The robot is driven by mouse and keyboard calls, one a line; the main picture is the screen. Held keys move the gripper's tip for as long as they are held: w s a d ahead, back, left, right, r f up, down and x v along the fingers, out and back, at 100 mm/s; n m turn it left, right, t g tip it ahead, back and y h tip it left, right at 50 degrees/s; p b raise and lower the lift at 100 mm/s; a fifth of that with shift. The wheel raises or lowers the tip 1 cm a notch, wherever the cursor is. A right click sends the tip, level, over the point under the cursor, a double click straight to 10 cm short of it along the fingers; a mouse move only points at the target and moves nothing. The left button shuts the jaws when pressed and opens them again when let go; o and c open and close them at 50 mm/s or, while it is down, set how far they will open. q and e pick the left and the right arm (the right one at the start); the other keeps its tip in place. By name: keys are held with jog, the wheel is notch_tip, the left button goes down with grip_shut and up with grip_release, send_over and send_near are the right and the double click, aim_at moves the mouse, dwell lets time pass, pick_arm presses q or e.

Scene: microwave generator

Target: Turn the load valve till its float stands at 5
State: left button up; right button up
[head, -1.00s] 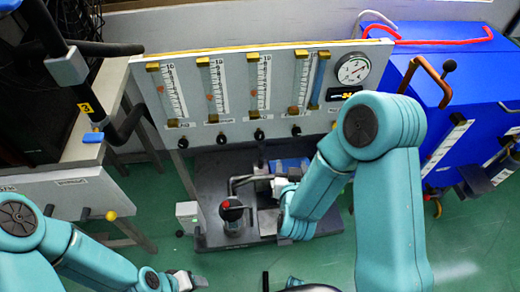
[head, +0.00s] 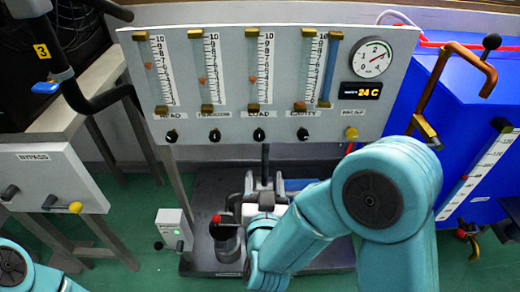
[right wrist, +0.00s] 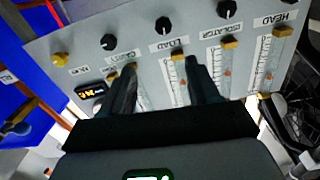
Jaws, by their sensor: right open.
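The load valve is the small black knob (head: 258,135) under the LOAD label, third from the left on the grey panel. Its float (head: 253,80) is a small orange mark in the tube above, somewhat below mid-scale, near 4; the exact reading is unclear. In the right wrist view, upside down, the load knob (right wrist: 163,25) is just beyond the fingertips. My right gripper (head: 264,182) is below the panel, apart from the knob. Its two dark fingers (right wrist: 160,62) are spread and empty. My left gripper is out of view; only part of that arm shows at lower left.
Neighbouring black knobs for head (head: 172,136), isolator (head: 215,136) and cavity (head: 302,134) stand close beside it. A yellow knob (head: 351,133) is at the right. A pressure gauge (head: 372,58) and blue cabinet (head: 465,130) are at right. A pump (head: 224,240) stands below.

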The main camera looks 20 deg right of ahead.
jog(key=b, duration=0.3)
send_near(259, 137)
jog(key=x, duration=0.9)
jog(key=shift+w+d, duration=0.1)
jog(key=shift+w, duration=0.1)
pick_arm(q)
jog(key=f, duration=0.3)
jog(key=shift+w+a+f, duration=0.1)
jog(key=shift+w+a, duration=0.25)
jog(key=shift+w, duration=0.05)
pick_arm(e)
jog(key=shift+c, duration=0.3)
jog(key=c, duration=1)
